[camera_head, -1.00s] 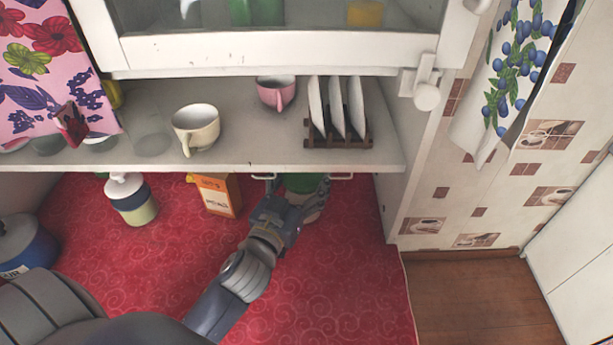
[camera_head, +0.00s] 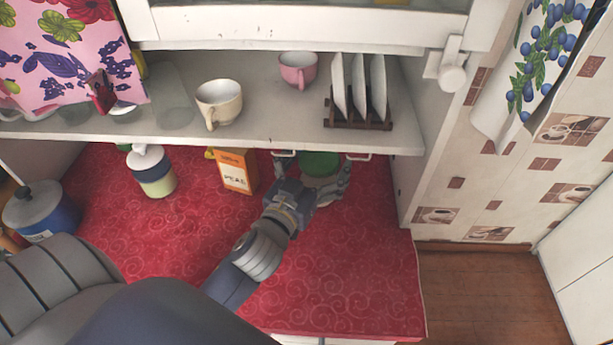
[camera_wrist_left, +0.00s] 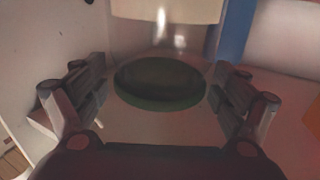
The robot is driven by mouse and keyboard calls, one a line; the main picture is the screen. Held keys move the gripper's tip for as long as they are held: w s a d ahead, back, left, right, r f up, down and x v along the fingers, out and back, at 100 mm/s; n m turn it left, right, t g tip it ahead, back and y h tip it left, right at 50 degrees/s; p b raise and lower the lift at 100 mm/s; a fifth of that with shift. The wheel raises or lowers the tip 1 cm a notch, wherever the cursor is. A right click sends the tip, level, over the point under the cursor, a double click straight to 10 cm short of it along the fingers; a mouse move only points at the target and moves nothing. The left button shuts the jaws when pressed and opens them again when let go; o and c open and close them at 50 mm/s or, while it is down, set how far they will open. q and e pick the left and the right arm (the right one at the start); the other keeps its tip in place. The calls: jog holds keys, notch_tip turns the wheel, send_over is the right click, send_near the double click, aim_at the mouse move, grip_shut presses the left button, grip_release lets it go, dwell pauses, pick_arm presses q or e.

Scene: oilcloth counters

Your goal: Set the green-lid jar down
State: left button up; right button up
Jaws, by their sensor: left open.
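The green-lid jar stands on the red counter (camera_head: 180,235) under the shelf's front edge. In the left wrist view the lid (camera_wrist_left: 160,82) lies between my left gripper's (camera_wrist_left: 165,95) spread fingers, with a gap on both sides. My left gripper is open and around the jar, not clamped on it. My right gripper is not in view.
An orange box (camera_head: 237,172) and a white-lid jar (camera_head: 152,172) stand left of the jar. A blue pot (camera_head: 42,212) is at far left. The shelf (camera_head: 270,125) above holds cups and a plate rack (camera_head: 358,118). The front of the counter is clear.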

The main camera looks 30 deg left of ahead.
pick_arm(q)
jog(key=s, duration=0.3)
jog(key=s+b, duration=0.1)
jog(key=s, duration=0.2)
jog(key=s+b, duration=0.1)
jog(key=s, duration=0.2)
jog(key=shift+s+d, duration=0.25)
jog(key=shift+s+d+p, duration=0.1)
jog(key=shift+s+p, duration=0.2)
jog(key=shift+s, duration=0.9)
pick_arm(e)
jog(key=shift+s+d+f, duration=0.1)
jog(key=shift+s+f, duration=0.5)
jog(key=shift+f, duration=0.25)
pick_arm(q)
jog(key=shift+f, duration=0.1)
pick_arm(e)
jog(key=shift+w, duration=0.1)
